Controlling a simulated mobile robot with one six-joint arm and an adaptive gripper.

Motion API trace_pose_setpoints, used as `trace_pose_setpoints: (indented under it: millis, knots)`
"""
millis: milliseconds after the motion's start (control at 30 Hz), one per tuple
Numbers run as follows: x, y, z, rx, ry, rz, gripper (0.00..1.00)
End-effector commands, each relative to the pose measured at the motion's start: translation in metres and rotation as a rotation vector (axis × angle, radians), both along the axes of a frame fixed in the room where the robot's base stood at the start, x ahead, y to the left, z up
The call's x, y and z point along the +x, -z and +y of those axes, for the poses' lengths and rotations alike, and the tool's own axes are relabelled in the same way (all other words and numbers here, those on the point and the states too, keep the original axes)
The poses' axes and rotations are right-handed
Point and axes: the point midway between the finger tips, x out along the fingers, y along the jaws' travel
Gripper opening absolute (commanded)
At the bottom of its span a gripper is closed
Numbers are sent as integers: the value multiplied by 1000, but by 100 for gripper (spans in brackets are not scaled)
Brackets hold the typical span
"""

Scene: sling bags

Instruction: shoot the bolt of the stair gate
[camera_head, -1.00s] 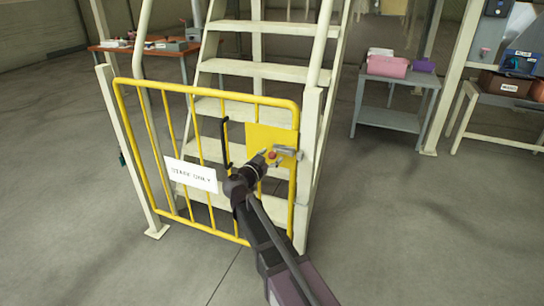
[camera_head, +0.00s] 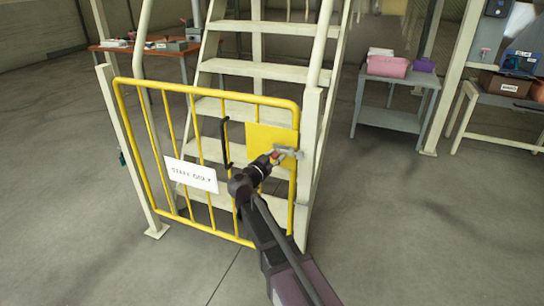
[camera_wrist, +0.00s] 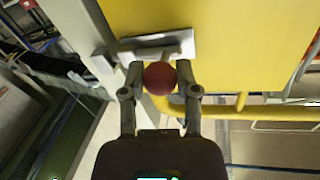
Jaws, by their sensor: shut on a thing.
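The yellow stair gate (camera_head: 190,88) stands across the foot of the stairs, in line with its posts. The grey bolt (camera_head: 289,151) sits on the gate's yellow plate (camera_head: 262,134), beside the right-hand post (camera_head: 312,130). Its red knob (camera_wrist: 159,78) is between my fingers in the wrist view. My gripper (camera_wrist: 160,80) is shut on the knob, one finger on each side. In the head view my gripper (camera_head: 272,160) partly covers the knob and the lower plate. I cannot tell how far the bolt's end reaches into the post.
A black pull handle (camera_head: 226,143) and a white "STAFF ONLY" sign (camera_head: 191,174) are on the gate. A grey table (camera_head: 390,118) with a pink bag (camera_head: 387,66) stands to the right. The floor right of the gate is open.

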Motion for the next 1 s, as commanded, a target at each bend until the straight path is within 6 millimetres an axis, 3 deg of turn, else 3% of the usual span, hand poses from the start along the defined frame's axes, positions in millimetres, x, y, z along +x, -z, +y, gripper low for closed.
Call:
trace_pose_setpoints:
  millis: [133, 433, 467, 567, 1000]
  knots:
    - [-8, 0, -20, -1, 4, 0, 0]
    - [-8, 0, -24, -2, 8, -1, 0]
    - [-8, 0, -24, -2, 8, -1, 44]
    - [-8, 0, -24, -1, 7, 0, 73]
    - [-8, 0, -21, 0, 2, -1, 76]
